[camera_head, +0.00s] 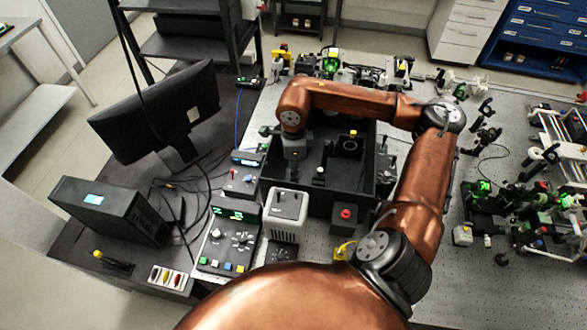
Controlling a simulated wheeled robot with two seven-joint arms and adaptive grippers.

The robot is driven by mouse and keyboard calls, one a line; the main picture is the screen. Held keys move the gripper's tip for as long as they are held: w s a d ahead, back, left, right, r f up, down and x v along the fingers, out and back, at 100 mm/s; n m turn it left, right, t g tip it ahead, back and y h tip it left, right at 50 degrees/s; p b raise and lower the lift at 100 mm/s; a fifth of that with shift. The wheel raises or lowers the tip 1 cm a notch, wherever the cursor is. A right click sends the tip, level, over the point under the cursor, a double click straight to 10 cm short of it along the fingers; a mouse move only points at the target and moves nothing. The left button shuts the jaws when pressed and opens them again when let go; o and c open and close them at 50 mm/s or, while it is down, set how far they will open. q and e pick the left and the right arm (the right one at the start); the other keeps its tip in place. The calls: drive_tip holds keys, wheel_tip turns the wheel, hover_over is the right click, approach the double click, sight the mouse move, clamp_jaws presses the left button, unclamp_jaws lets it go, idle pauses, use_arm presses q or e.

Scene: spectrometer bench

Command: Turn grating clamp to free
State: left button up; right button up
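A black open-topped box (318,204) stands on the bench in the middle of the view. Inside it are a dark mount with a yellow top (353,134) and a small post with a pale cap (319,172). I cannot tell which part is the grating clamp; it may be hidden or too small. My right arm reaches up the right side and bends left across the back of the box. My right gripper (292,156) points down at the box's left back corner. Its fingers are dark and small, and their opening cannot be made out. My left gripper is not in view.
A control panel with a green display (232,214), a white-grey unit (286,213) and a red button box (344,216) stand in front of the box. A monitor (160,110) is at the left. Optics crowd the back and right. Perforated bench (480,285) is bare at lower right.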

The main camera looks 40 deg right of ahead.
wheel_tip(320, 180, up, 12)
idle(0.5)
idle(0.4)
